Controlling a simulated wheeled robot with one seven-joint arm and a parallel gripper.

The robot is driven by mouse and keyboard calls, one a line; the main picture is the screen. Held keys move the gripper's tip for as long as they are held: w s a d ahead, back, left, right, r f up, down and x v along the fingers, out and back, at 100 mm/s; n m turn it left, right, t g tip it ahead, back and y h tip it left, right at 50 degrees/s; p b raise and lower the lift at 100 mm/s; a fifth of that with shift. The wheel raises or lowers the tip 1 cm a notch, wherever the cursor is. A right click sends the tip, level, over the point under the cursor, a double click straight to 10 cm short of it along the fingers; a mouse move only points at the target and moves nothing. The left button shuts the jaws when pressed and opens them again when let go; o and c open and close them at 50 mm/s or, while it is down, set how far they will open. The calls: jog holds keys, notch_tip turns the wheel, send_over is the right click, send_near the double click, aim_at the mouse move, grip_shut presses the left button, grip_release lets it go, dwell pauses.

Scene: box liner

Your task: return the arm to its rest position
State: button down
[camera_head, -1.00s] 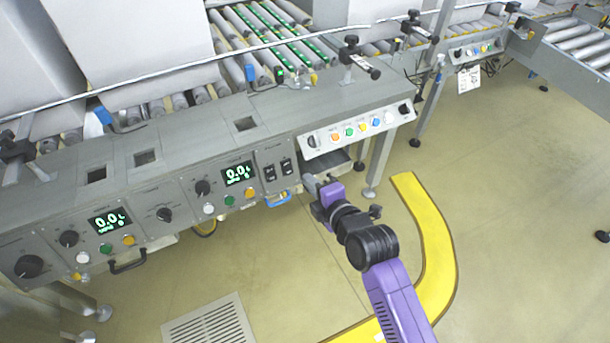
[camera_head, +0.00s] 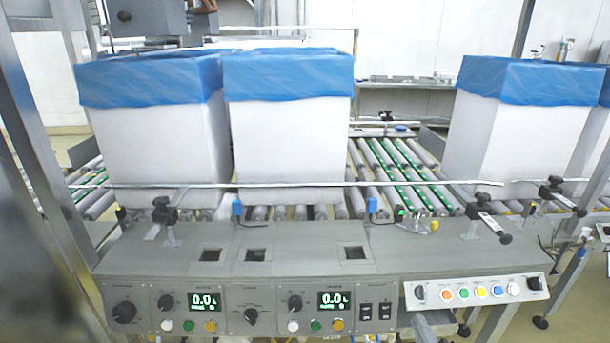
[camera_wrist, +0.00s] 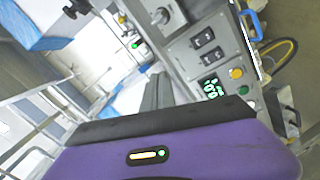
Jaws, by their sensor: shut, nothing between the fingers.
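My gripper (camera_wrist: 159,88) shows in the wrist view, with its purple body across the bottom and dark grey fingers that look closed together and empty. It is tilted over or near the control panel, which shows at the upper right of that view. The head view does not show my arm or gripper, so the pose of the whole arm is hidden.
In the head view, a grey control console (camera_head: 290,258) spans the front. Behind it, white boxes with blue liners (camera_head: 290,140) stand on a roller conveyor (camera_head: 390,165). Black clamps (camera_head: 482,205) stick up along the rail. A yellow hose (camera_wrist: 279,52) shows in the wrist view.

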jog(key=s+a+r+m, duration=0.15)
jog(key=s+m, duration=0.25)
jog(key=s, duration=0.9)
jog(key=s+a+r+m+g, duration=0.15)
jog(key=s+m, duration=0.35)
jog(key=s, duration=0.8)
jog(key=s+a+r+m+t, duration=0.15)
jog(key=s+m, duration=0.25)
jog(key=s, duration=0.9)
notch_tip(320, 180, up, 15)
jog(key=g+p, duration=0.1)
jog(key=p, duration=1.4)
jog(key=shift+a+y+p, duration=0.25)
jog(key=shift+y+p, duration=0.1)
jog(key=shift+y, duration=0.05)
jog(key=shift+r, duration=0.1)
